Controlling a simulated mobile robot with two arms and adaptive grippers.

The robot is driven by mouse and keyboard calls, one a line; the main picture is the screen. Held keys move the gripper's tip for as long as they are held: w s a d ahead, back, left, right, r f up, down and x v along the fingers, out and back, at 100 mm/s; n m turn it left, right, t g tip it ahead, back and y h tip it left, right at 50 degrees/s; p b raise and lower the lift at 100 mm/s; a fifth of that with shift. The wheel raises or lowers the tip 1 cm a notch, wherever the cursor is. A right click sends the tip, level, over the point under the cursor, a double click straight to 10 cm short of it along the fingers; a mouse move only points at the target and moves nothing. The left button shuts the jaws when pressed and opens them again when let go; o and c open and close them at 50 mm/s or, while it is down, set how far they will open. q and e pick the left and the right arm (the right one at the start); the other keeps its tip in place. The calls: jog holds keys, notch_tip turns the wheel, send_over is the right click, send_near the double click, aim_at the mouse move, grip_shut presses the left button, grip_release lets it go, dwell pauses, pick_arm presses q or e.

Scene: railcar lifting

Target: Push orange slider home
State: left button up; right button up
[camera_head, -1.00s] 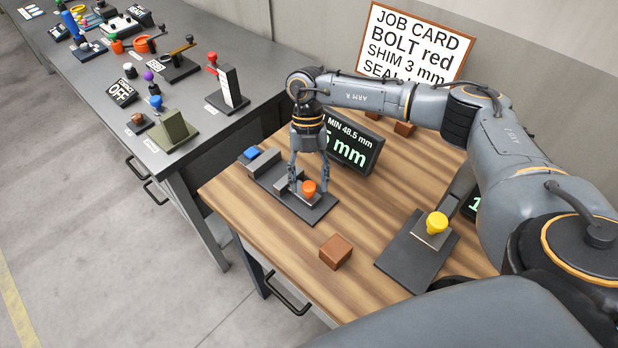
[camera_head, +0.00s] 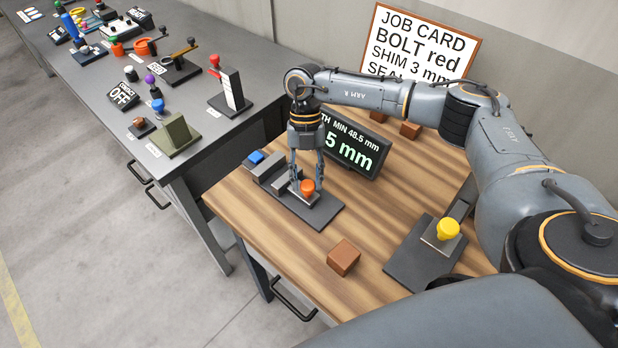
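The orange slider knob (camera_head: 307,186) stands on a small grey carriage on a dark base plate (camera_head: 323,214), on the wooden table. At the far left end of the same fixture are grey blocks (camera_head: 270,172) and a blue piece (camera_head: 256,157). My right gripper (camera_head: 306,181) points down at the slider. Its two fingers are apart, one on each side of the orange knob, with a gap showing beside it. Whether the fingers touch the carriage is hard to see. My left gripper is not in view.
A black display (camera_head: 352,146) stands just behind the fixture. A brown block (camera_head: 343,257) lies in front, and a yellow knob (camera_head: 448,229) on a dark plate is to the right. A grey bench (camera_head: 215,60) with several devices is at the left.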

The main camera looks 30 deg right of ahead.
jog(key=shift+o, duration=0.8)
jog(key=shift+w, duration=0.1)
jog(key=shift+w+a+f, duration=0.15)
jog(key=shift+a, duration=0.05)
jog(key=shift+r, duration=0.2)
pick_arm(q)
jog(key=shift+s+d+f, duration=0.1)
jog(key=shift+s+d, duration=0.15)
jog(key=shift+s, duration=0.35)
pick_arm(e)
jog(key=v, duration=1.1)
jog(key=shift+w+r, duration=0.25)
jog(key=shift+w, duration=0.05)
